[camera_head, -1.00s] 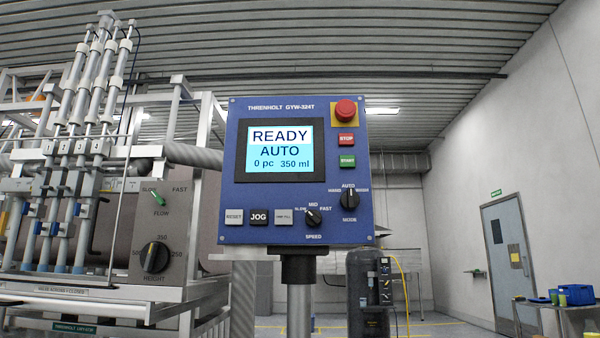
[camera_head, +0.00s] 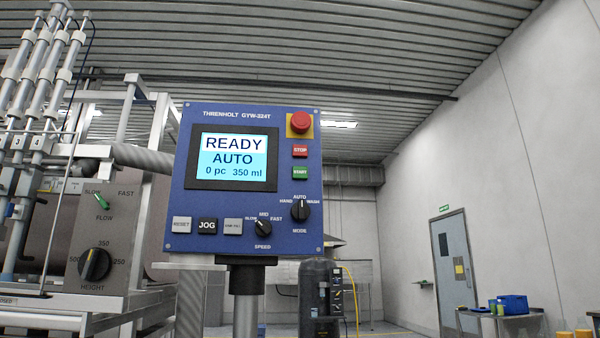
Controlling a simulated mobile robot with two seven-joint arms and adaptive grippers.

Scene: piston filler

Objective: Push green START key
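The panel screen (camera_head: 235,158) reads READY, AUTO, 0 pc, 350 ml. Nothing covers the START key. Neither of my grippers shows in the head view.
A red emergency mushroom button (camera_head: 299,122) stands out above STOP. RESET (camera_head: 182,224) and JOG (camera_head: 207,225) keys line the panel's lower left. The filler machine (camera_head: 95,265) stands at left.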

